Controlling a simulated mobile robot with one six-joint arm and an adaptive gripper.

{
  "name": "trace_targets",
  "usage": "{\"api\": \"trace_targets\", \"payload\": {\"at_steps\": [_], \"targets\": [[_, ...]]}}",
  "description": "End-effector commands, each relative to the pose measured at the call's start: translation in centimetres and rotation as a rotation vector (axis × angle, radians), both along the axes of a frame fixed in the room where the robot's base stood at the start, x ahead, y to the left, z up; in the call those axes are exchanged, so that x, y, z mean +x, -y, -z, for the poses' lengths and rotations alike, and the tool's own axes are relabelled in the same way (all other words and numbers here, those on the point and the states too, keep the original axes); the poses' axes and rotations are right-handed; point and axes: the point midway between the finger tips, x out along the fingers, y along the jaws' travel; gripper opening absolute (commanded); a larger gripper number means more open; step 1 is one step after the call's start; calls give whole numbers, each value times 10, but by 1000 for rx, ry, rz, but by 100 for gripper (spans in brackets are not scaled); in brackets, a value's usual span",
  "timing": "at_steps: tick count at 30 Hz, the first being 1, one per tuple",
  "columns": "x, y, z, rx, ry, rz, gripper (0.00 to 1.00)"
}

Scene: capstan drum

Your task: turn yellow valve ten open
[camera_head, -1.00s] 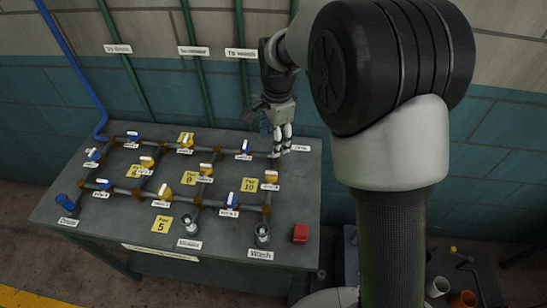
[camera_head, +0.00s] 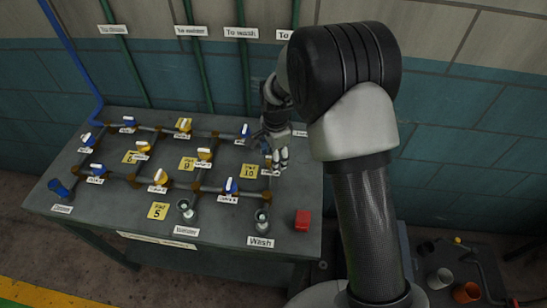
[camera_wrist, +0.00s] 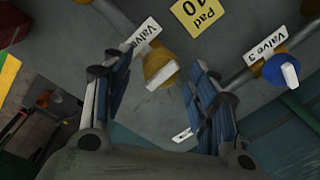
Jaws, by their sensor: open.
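In the wrist view a yellow valve (camera_wrist: 160,66) with a pale handle lies just ahead of and between the fingertips of my gripper (camera_wrist: 157,82). Its label (camera_wrist: 143,36) reads "Valve" with the number cut off by the valve. The yellow "Pad 10" plate (camera_wrist: 193,12) is beside it. In the head view my gripper (camera_head: 277,160) hangs over the right end of the pipework, next to the "Pad 10" plate (camera_head: 250,171). It largely hides the yellow valve there. My gripper is open, with nothing between its fingers; contact with the valve cannot be told.
Blue "Valve 3" (camera_wrist: 280,70) is close by on the right in the wrist view. Several other blue and yellow valves sit along the pipes on the grey bench (camera_head: 120,207). A red block (camera_head: 302,220) stands at the bench's front right.

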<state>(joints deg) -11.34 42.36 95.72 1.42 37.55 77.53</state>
Motion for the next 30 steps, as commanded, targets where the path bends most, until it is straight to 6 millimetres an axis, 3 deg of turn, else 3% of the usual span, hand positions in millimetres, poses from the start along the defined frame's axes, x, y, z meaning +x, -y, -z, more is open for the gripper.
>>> {"api": "trace_targets", "payload": {"at_steps": [9,30], "targets": [[0,0,2,0,0,0,53],[0,0,2,0,-1,0,10]]}}
